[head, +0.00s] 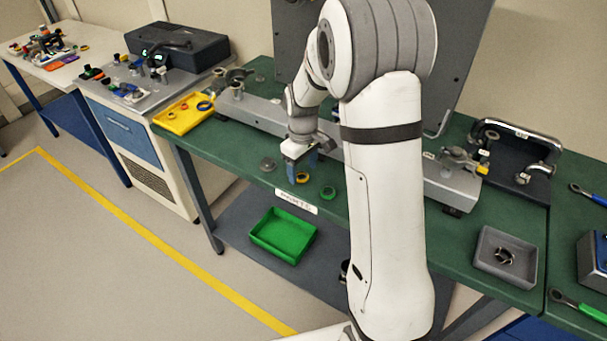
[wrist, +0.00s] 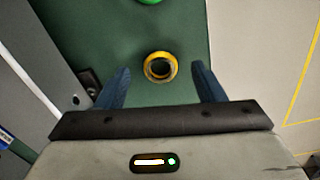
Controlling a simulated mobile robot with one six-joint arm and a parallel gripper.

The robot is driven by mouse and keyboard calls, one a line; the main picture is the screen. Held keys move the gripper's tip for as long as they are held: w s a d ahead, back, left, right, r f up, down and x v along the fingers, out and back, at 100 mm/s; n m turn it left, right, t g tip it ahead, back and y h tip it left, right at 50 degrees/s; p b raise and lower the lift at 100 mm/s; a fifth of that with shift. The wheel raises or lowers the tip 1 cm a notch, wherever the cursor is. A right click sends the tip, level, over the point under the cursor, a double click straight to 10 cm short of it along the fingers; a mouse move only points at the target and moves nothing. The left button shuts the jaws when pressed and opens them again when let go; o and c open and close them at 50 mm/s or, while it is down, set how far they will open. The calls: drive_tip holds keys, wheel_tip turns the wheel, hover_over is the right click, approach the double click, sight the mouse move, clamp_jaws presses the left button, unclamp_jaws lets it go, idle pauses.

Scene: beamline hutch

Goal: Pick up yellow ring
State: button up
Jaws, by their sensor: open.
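The yellow ring (wrist: 160,67) lies on the green bench top, with a dark centre. In the wrist view it sits ahead of my gripper (wrist: 159,80), roughly midway between the two blue fingers. My gripper is open and empty. In the head view the yellow ring (head: 302,178) is near the bench's front edge, and my gripper (head: 298,168) is above and close to it, partly blocking the view. I cannot tell the exact height gap.
A green ring (head: 328,192) lies close to the right of the yellow ring. A grey round piece (head: 267,164) lies to its left. A yellow tray (head: 172,122) is at the bench's left end, and a grey tray (head: 485,262) is at right. A metal rail (head: 262,122) runs behind.

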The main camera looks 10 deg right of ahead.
sight(303, 176)
drive_tip(key=shift+f, duration=0.85)
drive_tip(key=shift+c, duration=0.2)
drive_tip(key=c, duration=1)
wheel_tip(303, 176, up, 10)
drive_tip(key=shift+b, duration=0.45)
